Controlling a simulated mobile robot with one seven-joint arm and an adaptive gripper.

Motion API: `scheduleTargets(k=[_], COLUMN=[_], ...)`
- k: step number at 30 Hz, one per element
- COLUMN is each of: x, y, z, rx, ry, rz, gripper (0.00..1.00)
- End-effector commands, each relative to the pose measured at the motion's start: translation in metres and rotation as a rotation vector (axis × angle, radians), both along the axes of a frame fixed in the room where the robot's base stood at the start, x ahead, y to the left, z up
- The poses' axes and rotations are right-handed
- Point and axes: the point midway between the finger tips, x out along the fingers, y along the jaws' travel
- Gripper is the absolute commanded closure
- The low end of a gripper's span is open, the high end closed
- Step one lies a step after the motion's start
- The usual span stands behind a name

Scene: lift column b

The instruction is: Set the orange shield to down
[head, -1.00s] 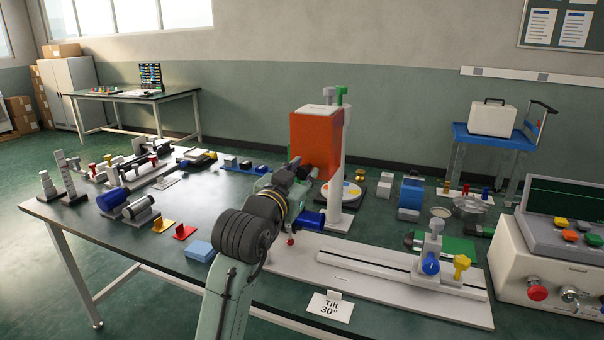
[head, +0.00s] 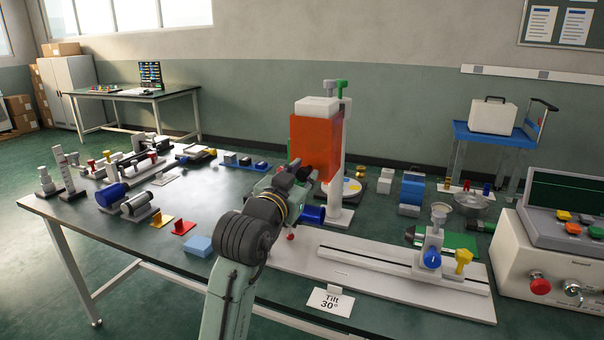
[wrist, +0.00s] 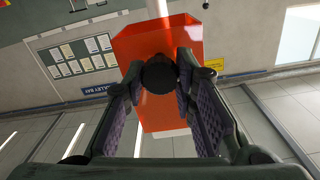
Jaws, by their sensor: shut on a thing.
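The orange shield (head: 314,142) is a box-like cover on the white post (head: 338,188) in the head view. A white block (head: 315,107) sticks up above its top edge. In the wrist view the shield (wrist: 182,40) fills the upper middle, with a dark round knob (wrist: 158,75) on its near side. My gripper (head: 305,173) is at the lower front of the shield. In the wrist view my gripper (wrist: 160,85) has its fingers on either side of the knob, closed on it. The shield's far side and bottom edge are partly hidden.
A blue knob (head: 312,214) sits low at the post, close to my arm. A green-topped piece (head: 341,88) is at the post's top. A white rail base (head: 400,275) and a "Tilt 30°" card (head: 331,301) lie in front. Many small parts crowd the table.

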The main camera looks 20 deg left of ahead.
Motion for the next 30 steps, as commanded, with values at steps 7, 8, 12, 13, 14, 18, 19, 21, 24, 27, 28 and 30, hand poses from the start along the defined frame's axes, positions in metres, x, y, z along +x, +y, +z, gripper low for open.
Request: scheduleTargets(k=[7,8,12,13,14,18,19,21,24,27,28,30], x=[0.000,0.000,0.000,0.000,0.000,0.000,0.000,0.000,0.000,0.000,0.000,0.000], y=[-0.001,-0.001,-0.001,0.000,0.000,0.000,0.000,0.000,0.000,0.000,0.000,0.000], z=[-0.058,-0.060,-0.063,-0.063,-0.063,-0.064,-0.064,-0.064,-0.063,-0.063,-0.062,-0.062], rx=[-0.002,-0.002,-0.002,-0.002,-0.002,-0.004,-0.004,-0.004,-0.003,-0.002,-0.002,-0.002], ry=[-0.001,-0.001,0.001,0.002,0.004,0.008,0.009,0.008,0.006,0.004,0.003,0.002], rz=[-0.002,-0.002,-0.002,-0.002,-0.002,-0.003,-0.002,-0.003,-0.002,-0.001,-0.001,-0.001], gripper=[1.00,1.00,1.00,1.00,1.00,1.00,0.74,0.70,0.63,0.56,0.54,0.54])
